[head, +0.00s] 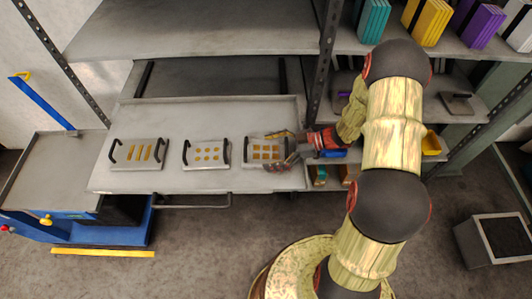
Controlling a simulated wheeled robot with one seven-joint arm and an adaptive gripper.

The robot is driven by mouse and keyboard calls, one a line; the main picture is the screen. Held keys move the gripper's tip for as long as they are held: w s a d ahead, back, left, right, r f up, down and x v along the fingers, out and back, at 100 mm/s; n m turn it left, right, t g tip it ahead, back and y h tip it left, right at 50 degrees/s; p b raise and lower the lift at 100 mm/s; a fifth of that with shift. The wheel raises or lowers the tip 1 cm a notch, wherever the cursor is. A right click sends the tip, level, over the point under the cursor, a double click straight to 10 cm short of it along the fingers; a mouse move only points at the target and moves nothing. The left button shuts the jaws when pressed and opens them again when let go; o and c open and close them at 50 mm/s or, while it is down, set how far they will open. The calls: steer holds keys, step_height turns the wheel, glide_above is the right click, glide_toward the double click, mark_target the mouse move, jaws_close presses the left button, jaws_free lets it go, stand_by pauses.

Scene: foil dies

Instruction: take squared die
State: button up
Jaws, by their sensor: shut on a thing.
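The squared die (251,160) is a flat grey plate with small yellow square openings and black side handles. It is on the pulled-out grey tray (185,182), rightmost of three dies. My gripper (277,150), with red and dark fingers, comes from the right and is shut on the squared die at its right side. The fingers hide the die's right handle, so the exact grip is unclear. I cannot tell whether the die is lifted off the tray.
A die with round openings (206,165) and one with long slots (138,164) sit to the left. A rack post (323,70) stands just behind my gripper. Colored binders (428,24) fill the upper right shelf.

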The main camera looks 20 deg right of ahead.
steer(key=c, duration=1.3)
steer(key=shift+c, duration=0.4)
